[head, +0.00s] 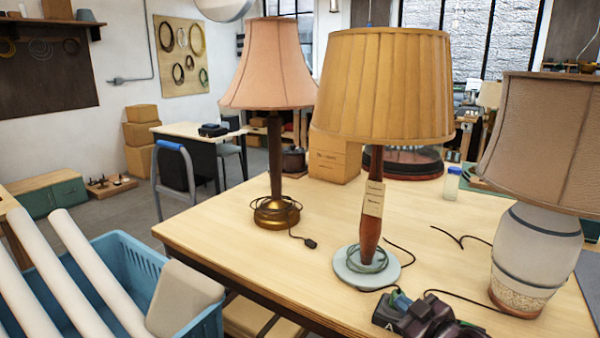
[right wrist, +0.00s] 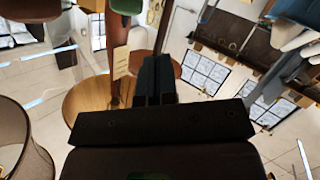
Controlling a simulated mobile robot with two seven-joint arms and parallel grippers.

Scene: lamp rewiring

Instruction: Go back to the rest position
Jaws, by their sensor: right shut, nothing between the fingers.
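My right gripper (head: 398,303) shows at the bottom of the head view, low by the table's front edge. It is shut and empty; its dark fingers (right wrist: 155,80) are together in the right wrist view. Just behind it stands a lamp with a yellow pleated shade (head: 385,85), a red-brown stem with a tag, and a pale round base with a green cord coiled on it. A lamp with a pink shade (head: 270,65) and brass base stands left of it. A lamp with a brown shade (head: 545,140) and white ceramic body stands at right. My left gripper is not in view.
The wooden table (head: 225,230) is bare at its left front. A cardboard box (head: 335,158) and a small bottle (head: 452,183) stand toward its back. Dark cords lie between the lamps. A blue crate (head: 140,265) with white rolls stands at the lower left.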

